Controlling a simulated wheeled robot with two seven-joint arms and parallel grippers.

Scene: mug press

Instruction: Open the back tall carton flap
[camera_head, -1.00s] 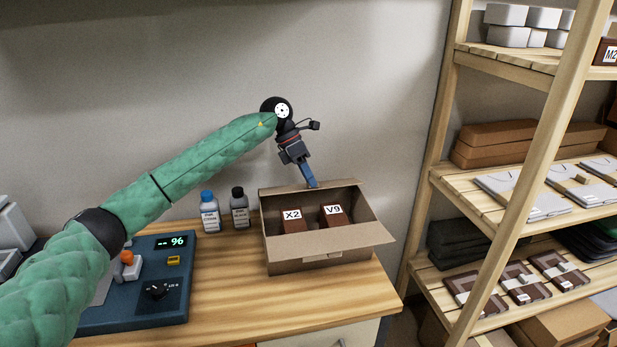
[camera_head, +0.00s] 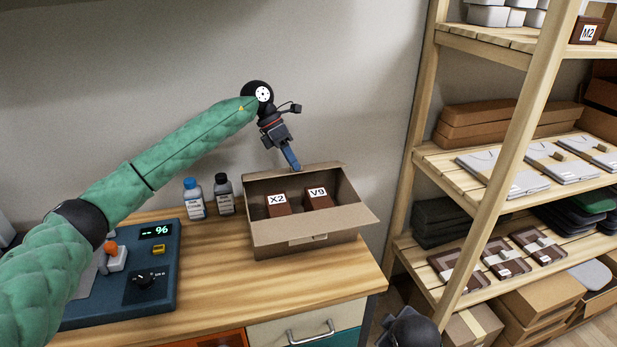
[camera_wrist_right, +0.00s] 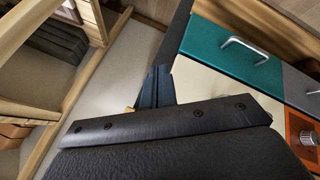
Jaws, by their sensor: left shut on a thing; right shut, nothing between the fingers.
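The open brown carton (camera_head: 300,250) stands on the wooden bench in the head view. Its front flap (camera_head: 345,222) is folded outward. Its back flap (camera_head: 325,170) shows as a thin strip along the back rim; its exact angle is hard to tell. My left gripper (camera_head: 294,167) points down at the middle of that back edge, shut on the flap, its blue fingertips partly hiding the contact. My right gripper (camera_wrist_right: 155,88) is shut and empty in the right wrist view, away from the carton.
Two brown boxes marked X2 (camera_head: 277,205) and V9 (camera_head: 318,198) stand inside the carton. A blue-capped bottle (camera_head: 194,199) and a black-capped bottle (camera_head: 224,195) stand left of it, beside a blue device (camera_head: 150,265). A wooden shelf (camera_head: 440,165) rises on the right.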

